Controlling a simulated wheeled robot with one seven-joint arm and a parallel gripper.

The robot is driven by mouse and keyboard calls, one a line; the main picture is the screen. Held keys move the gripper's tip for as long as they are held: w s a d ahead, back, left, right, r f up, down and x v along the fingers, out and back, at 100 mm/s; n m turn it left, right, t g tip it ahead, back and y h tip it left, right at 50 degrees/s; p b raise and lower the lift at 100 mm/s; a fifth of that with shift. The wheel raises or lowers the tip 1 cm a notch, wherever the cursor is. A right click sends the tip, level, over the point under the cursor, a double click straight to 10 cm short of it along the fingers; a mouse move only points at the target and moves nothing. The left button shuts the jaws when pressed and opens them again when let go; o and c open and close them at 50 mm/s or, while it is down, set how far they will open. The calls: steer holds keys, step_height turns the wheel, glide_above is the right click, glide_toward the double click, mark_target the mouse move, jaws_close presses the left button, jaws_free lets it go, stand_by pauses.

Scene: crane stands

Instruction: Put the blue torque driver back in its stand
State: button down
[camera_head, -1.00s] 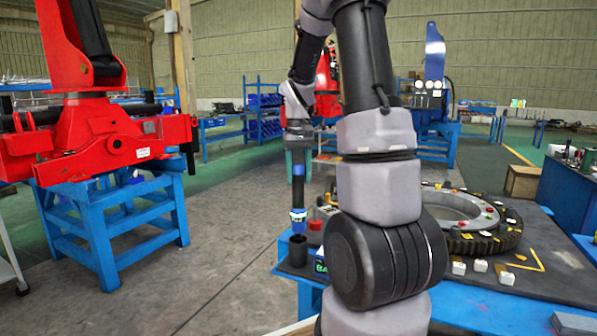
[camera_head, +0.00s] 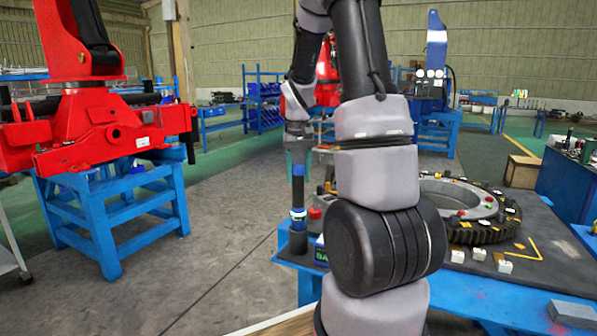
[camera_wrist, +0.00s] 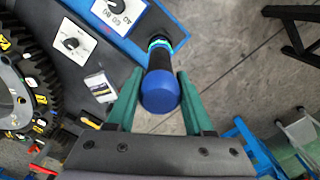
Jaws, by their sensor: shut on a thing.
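The torque driver (camera_head: 297,190) has a blue cap, a dark body and a bright blue-green ring near its lower end. It hangs upright below my gripper (camera_head: 299,148) in the head view. In the wrist view, the two green fingers of my gripper (camera_wrist: 160,75) are shut on the driver at either side of its blue cap (camera_wrist: 160,92). The dark cup-shaped stand (camera_head: 296,247) is at the left corner of the workbench, directly below the driver. The driver's lower end meets the stand's mouth. I cannot tell how deep it is inside.
The blue workbench (camera_head: 480,292) carries a large toothed ring (camera_head: 485,233) and several small white blocks. A red button (camera_head: 315,213) is close to the stand's right. A red machine on a blue frame (camera_head: 100,225) stands at the left. The floor between is clear.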

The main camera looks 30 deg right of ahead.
steer(key=shift+f, duration=1.3)
steer(key=shift+c, duration=1)
jaws_free()
steer(key=shift+f, duration=0.1)
steer(key=shift+r, duration=2.5)
step_height(320, 180, up, 11)
steer(key=s+a+r+t+y, duration=0.1)
steer(key=s+a+r+t, duration=0.2)
steer(key=s+a, duration=0.3)
steer(key=s+a+r+m+t+y, duration=0.1)
steer(key=s+a+r+t, duration=0.2)
steer(key=s+a, duration=0.4)
steer(key=s+t, duration=0.1)
steer(key=s, duration=0.5)
steer(key=shift+s+a, duration=0.2)
